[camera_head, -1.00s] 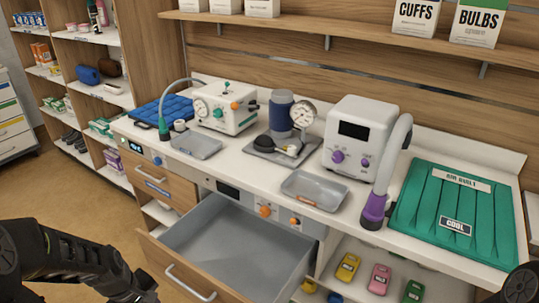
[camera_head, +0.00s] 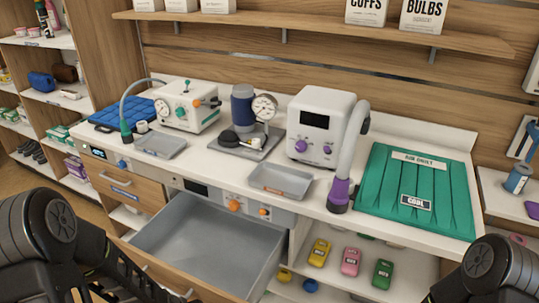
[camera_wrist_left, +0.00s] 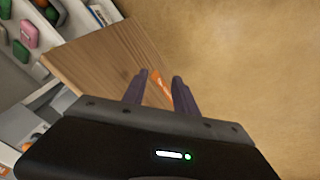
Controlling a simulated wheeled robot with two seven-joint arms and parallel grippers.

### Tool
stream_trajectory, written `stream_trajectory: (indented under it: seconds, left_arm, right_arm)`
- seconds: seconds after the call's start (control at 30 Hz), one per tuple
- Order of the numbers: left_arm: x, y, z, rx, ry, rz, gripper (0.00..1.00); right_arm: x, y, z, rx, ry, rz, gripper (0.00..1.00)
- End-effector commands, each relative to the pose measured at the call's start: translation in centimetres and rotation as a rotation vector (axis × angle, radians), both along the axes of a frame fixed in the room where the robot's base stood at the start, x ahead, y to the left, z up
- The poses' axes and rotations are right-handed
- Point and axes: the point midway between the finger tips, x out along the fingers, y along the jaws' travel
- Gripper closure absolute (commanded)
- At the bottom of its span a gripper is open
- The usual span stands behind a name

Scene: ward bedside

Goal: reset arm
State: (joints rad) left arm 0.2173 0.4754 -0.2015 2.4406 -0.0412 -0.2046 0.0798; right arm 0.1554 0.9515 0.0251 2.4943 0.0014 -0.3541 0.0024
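In the left wrist view my left gripper (camera_wrist_left: 160,92) has its two dark fingers apart with a gap between them. An orange strip shows in or behind that gap; I cannot tell whether it is touched. In the head view my left arm comes in at the lower left, in front of the open drawer (camera_head: 215,240), and its fingers are not clear there. My right arm shows only as a dark joint at the lower right; its gripper is out of view. The drawer is pulled out and looks empty.
The counter holds a grey tray (camera_head: 281,181), a white device with a hose (camera_head: 318,127), a gauge unit (camera_head: 264,107) and a green folded pad (camera_head: 415,192). Yellow, pink and green items (camera_head: 351,262) sit on the shelf below. Open floor shows in the left wrist view.

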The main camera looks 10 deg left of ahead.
Motion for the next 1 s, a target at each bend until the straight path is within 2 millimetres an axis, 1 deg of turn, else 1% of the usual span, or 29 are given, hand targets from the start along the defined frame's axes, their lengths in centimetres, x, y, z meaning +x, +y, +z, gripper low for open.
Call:
stream_trajectory:
  seconds: [0.03, 0.07, 0.1, 0.17, 0.2, 0.3, 0.33, 0.4, 0.5, 1.0]
  left_arm:
    - [-1.3, -3.5, -2.0, -0.019, 0.027, -0.081, 0.66]
    - [-2.0, -5.5, -3.0, -0.032, 0.037, -0.125, 0.66]
    - [-3.3, -8.0, -4.2, -0.052, 0.055, -0.179, 0.66]
    - [-5.4, -11.5, -5.6, -0.086, 0.089, -0.242, 0.66]
    - [-6.8, -13.4, -6.4, -0.109, 0.113, -0.273, 0.66]
    - [-10.1, -16.8, -7.6, -0.160, 0.177, -0.330, 0.66]
    - [-10.9, -17.5, -7.8, -0.170, 0.192, -0.343, 0.66]
    - [-12.2, -18.6, -8.3, -0.188, 0.219, -0.365, 0.66]
    - [-13.1, -19.1, -8.6, -0.195, 0.237, -0.377, 0.66]
    - [-13.1, -19.0, -8.6, -0.194, 0.236, -0.376, 0.66]
  right_arm:
    - [0.0, 0.0, 0.0, 0.000, 0.000, 0.000, 0.64]
    - [0.0, 0.0, 0.0, 0.000, 0.000, 0.000, 0.64]
    - [0.0, 0.0, 0.0, 0.000, 0.000, 0.000, 0.64]
    - [0.0, 0.0, 0.0, 0.000, 0.000, 0.000, 0.64]
    - [0.0, 0.0, 0.0, 0.000, 0.000, 0.000, 0.64]
    - [0.0, 0.0, 0.0, 0.000, 0.000, 0.000, 0.64]
    - [0.0, 0.0, 0.0, 0.000, 0.000, 0.000, 0.64]
    - [0.0, 0.0, 0.0, 0.000, 0.000, 0.000, 0.64]
    - [0.0, 0.0, 0.0, 0.000, 0.000, 0.000, 0.64]
    - [0.0, 0.0, 0.0, 0.000, 0.000, 0.000, 0.64]
